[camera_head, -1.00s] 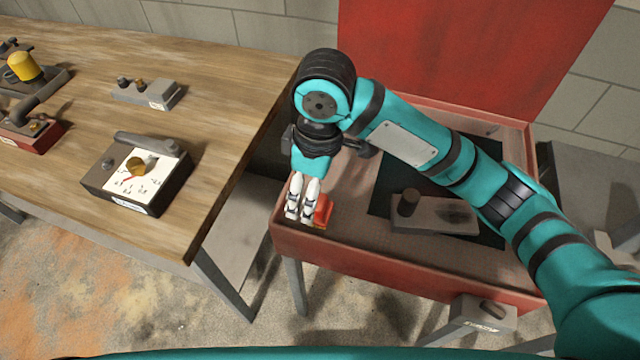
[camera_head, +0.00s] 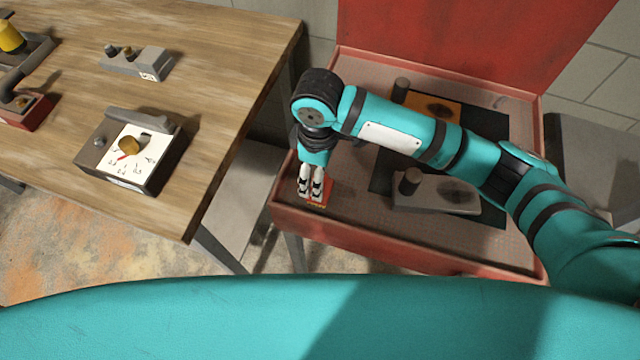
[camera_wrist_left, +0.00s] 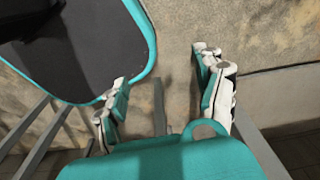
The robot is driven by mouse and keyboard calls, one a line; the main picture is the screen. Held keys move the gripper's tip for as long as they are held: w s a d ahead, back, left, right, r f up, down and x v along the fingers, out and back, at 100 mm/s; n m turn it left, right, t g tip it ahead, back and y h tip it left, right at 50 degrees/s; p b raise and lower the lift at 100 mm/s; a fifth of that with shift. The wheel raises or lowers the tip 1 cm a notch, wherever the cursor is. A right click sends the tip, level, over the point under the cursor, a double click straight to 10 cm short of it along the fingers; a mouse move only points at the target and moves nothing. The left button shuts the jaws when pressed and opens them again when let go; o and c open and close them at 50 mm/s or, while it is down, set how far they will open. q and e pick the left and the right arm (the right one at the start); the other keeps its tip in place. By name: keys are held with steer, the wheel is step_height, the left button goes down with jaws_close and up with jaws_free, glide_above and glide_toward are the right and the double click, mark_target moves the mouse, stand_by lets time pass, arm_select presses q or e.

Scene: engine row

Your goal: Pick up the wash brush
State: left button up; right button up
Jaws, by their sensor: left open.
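The wash brush appears to be the small red-orange piece (camera_head: 319,202) at the left front corner inside the red basin (camera_head: 400,255), in the head view. My right gripper (camera_head: 311,193), on the arm coming in from the right, points down at it. Its fingers overlap the piece and partly hide it. Whether they touch or grip it cannot be seen.
The basin holds a dark mat (camera_head: 490,225), a grey block with a knob (camera_head: 440,194) and an orange block (camera_head: 440,107). Its red lid (camera_head: 470,35) stands raised behind. A wooden table (camera_head: 215,90) at left carries a dial box (camera_head: 130,150) and other devices.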

steer(key=shift+s+f, duration=0.1)
steer(key=shift+f, duration=0.2)
steer(key=f+p, duration=0.1)
steer(key=f, duration=0.2)
steer(key=shift+s+d+f+p, duration=0.15)
steer(key=shift+s+f+p, duration=0.05)
steer(key=shift+f+p, duration=0.15)
steer(key=shift+f, duration=0.5)
steer(key=c, duration=1)
arm_select(q)
steer(key=shift+s+r, duration=0.45)
steer(key=shift+r, duration=0.4)
arm_select(e)
steer(key=shift+r, duration=0.1)
